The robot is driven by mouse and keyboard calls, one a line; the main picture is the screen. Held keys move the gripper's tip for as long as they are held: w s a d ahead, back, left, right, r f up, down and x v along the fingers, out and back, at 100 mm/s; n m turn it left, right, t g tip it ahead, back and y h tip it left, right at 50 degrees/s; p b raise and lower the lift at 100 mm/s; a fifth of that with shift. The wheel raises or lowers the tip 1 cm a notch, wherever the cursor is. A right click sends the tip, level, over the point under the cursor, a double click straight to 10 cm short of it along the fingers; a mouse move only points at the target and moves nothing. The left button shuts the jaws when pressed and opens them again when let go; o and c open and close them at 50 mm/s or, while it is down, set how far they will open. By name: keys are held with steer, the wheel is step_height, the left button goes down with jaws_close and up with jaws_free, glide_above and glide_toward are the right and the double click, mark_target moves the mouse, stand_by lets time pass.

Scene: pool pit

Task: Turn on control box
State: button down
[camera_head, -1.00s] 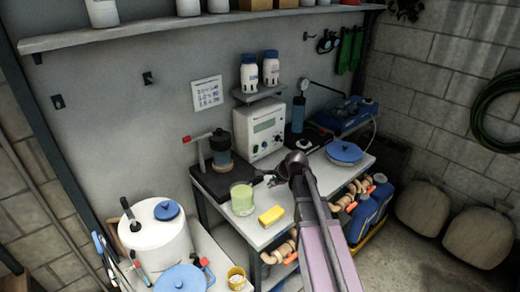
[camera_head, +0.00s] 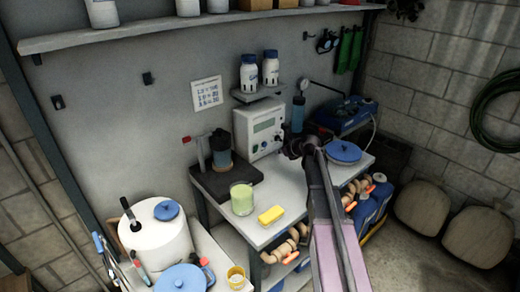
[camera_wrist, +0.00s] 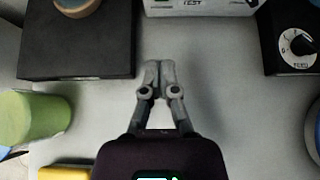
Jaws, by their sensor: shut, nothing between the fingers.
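The control box (camera_head: 259,128) is a white box with a green display and dark knobs on its front. It stands at the back of the white table, against the wall. In the wrist view only the lower edge of its front (camera_wrist: 205,7) shows at the top, with the printed word "TEST". My gripper shows in the wrist view (camera_wrist: 158,68), shut and empty, pointing toward the box with a gap of bare table between them. In the head view my arm comes from the lower right, and its end is right of the box; the fingertips are hidden there.
A green cup (camera_head: 242,199) and yellow sponge (camera_head: 271,215) are near the front edge. A black unit with a dial (camera_wrist: 297,42) is to the right, near a blue lid (camera_head: 344,151). The table middle is clear.

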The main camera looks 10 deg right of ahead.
mark_target(256, 149)
steer(key=shift+w, duration=0.1)
steer(key=shift+w, duration=0.1)
stand_by(0.4)
steer(key=b+x, duration=0.5)
steer(key=x, duration=0.4)
steer(key=shift+f+b, duration=0.2)
steer(key=shift+b, duration=0.15)
steer(key=w, duration=0.1)
steer(key=a, duration=0.1)
steer(key=w, duration=0.1)
steer(key=shift+w+a+r, duration=0.25)
steer(key=shift+w+a, duration=0.05)
steer(key=shift+w, duration=0.05)
steer(key=shift+w+a+r+p, duration=0.1)
steer(key=shift+w+a+p, duration=0.3)
steer(key=shift+w, duration=0.2)
